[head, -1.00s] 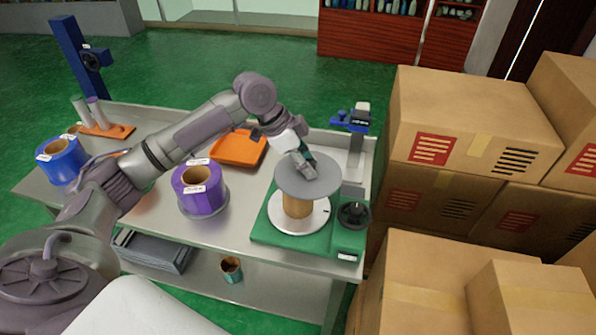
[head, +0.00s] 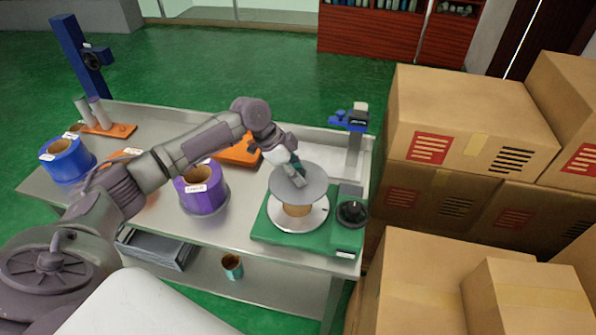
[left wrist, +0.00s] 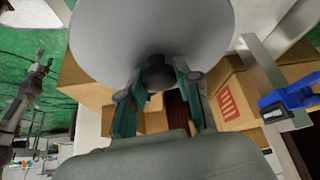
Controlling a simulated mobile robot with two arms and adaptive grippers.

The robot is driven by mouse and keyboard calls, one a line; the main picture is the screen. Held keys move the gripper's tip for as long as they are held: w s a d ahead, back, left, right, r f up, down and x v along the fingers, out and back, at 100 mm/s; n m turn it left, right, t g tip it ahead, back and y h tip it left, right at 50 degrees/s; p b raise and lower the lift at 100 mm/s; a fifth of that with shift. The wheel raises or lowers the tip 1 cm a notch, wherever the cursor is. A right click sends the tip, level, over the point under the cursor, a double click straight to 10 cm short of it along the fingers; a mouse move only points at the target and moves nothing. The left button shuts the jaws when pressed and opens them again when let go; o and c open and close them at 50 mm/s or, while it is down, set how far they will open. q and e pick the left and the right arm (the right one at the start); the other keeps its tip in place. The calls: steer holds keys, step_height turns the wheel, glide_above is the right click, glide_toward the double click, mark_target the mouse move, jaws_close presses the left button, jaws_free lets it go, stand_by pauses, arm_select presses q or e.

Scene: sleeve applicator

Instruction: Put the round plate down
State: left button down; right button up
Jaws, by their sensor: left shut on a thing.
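The round plate (head: 305,184) is a flat grey disc with a dark round knob (left wrist: 157,74) at its centre. My left gripper (head: 295,178) is shut on this knob, and its green fingers flank it in the left wrist view (left wrist: 158,76). The plate is over a brown core (head: 297,210), which stands on a pale lower disc (head: 282,218) on the green base (head: 267,229). The plate hides the core's top, so I cannot tell whether they touch. A gripper, apparently my right one (left wrist: 43,62), shows small at the left of the left wrist view.
A black knob (head: 352,212) and a post with a blue head (head: 350,120) stand right of and behind the plate. A purple roll (head: 203,199) and an orange tray (head: 238,153) are to the left. Cardboard boxes (head: 470,125) stand close to the table's right.

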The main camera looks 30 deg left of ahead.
arm_select(q)
steer(key=c, duration=0.9)
jaws_free()
steer(key=shift+f, duration=0.1)
steer(key=shift+c, duration=0.2)
steer(key=shift+o, duration=0.7)
steer(key=shift+r, duration=0.3)
steer(key=b+v, duration=0.1)
steer(key=v, duration=1.1)
steer(key=shift+b, duration=0.4)
